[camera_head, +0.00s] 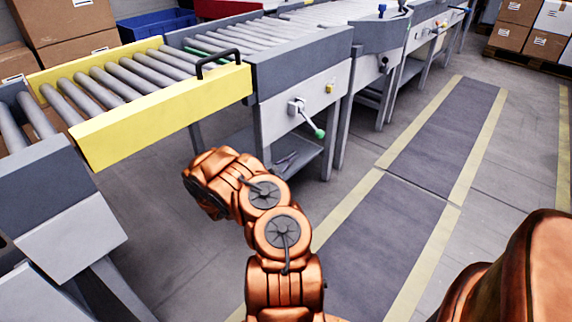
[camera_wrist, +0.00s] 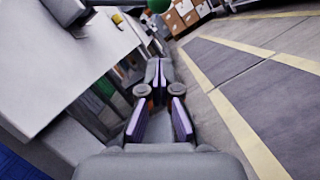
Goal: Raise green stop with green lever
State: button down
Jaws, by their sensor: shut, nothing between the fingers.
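The green lever is a pale handle on the conveyor's side panel, ending in a green knob (camera_head: 319,133) that points down to the right in the head view. The green knob also shows at the top edge of the wrist view (camera_wrist: 158,5), cut off by the frame. The green stop (camera_head: 205,53) is a thin green strip between the rollers; its height is hard to judge. My gripper (camera_wrist: 158,72) is shut and empty, its fingertips together below the knob in the picture and apart from it. In the head view my arm mostly hides it.
A yellow gate section (camera_head: 165,115) with a black handle (camera_head: 220,58) joins the conveyor on the left. A small yellow button (camera_head: 330,87) is beside the lever. Conveyor legs and a low shelf stand under the panel. The marked floor lane (camera_head: 440,130) at right is clear.

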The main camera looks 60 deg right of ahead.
aim_at(308, 120)
jog(key=s+d+r+b, duration=0.1)
jog(key=s+d+r, duration=0.3)
jog(key=d, duration=0.1)
jog(key=shift+d+b, duration=0.25)
jog(key=shift+b, duration=0.15)
jog(key=shift+r, duration=0.1)
dwell(0.3)
